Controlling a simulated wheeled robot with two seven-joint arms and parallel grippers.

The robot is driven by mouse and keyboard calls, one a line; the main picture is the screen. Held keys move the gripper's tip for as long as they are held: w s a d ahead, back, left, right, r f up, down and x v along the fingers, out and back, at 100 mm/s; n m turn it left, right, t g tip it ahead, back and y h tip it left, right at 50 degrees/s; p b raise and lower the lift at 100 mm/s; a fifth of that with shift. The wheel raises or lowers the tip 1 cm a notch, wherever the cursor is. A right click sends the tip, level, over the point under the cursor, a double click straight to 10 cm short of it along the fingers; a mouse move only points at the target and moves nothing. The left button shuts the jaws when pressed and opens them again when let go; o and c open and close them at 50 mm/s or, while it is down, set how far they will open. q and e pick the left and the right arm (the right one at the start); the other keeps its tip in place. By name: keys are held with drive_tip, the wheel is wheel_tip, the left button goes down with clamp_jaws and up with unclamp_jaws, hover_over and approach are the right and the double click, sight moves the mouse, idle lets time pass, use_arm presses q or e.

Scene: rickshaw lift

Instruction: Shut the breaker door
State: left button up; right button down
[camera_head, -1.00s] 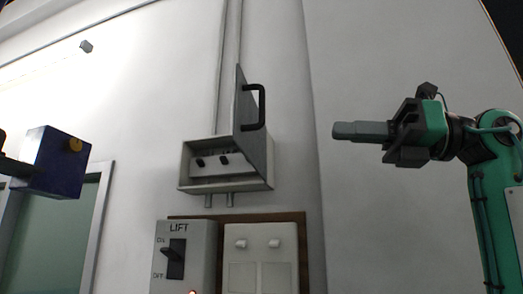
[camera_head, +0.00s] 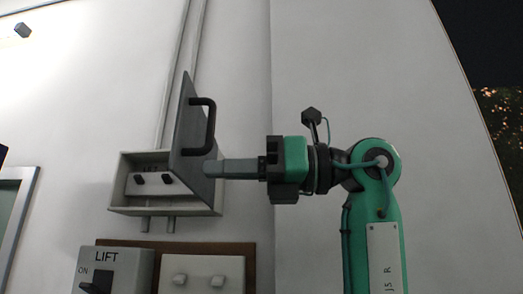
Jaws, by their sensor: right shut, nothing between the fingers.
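The breaker box (camera_head: 135,208) is a light grey box on the wall, left of centre. Its grey door (camera_head: 187,130) stands open, sticking out from the box, with a black handle (camera_head: 209,125) on its right face. Two black switches (camera_head: 153,179) show inside the box. My right gripper (camera_head: 208,168) is shut and empty. Its fingertips are at the lower right edge of the door, below the handle, and look to be touching or very near it; I cannot tell which. My left gripper is not in view.
Below the breaker box are a LIFT switch box (camera_head: 117,264) with a black lever and a white panel (camera_head: 201,272) on a brown board. Conduits run up the wall above the box. The wall right of the door is bare.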

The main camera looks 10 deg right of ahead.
drive_tip(key=shift+a+r, duration=0.25)
drive_tip(key=shift+a, duration=0.35)
drive_tip(key=shift+a+p, duration=0.3)
drive_tip(key=shift+p, duration=0.1)
drive_tip(key=shift+w+a+f, duration=0.15)
drive_tip(key=shift+a+f, duration=0.05)
drive_tip(key=shift+a, duration=0.15)
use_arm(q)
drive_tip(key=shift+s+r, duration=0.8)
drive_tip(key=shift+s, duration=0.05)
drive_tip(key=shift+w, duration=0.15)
